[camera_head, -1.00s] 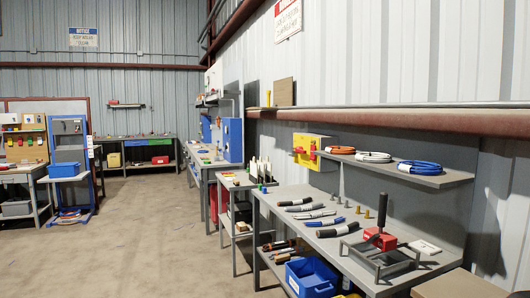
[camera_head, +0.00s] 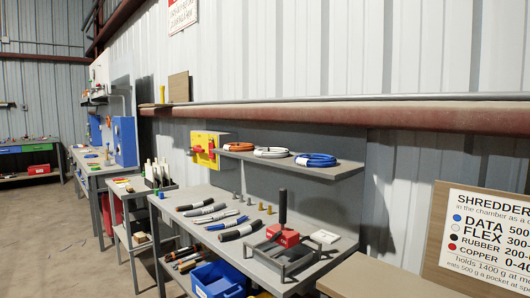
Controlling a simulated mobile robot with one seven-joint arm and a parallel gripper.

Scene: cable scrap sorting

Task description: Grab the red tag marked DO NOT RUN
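I cannot make out a red tag with readable DO NOT RUN lettering. A yellow board (camera_head: 204,148) with small red items on it hangs at the left end of the wall shelf; the items are too small to identify. A red block with a black upright handle (camera_head: 284,234) sits in a grey frame on the near workbench (camera_head: 185,228). My gripper is not in view.
Several cable pieces (camera_head: 212,217) and small brass parts lie on the workbench. Orange, white and blue coils (camera_head: 315,160) rest on the shelf. A blue bin (camera_head: 217,280) sits below. A SHREDDER sign (camera_head: 487,240) stands right. Open floor (camera_head: 50,235) lies left.

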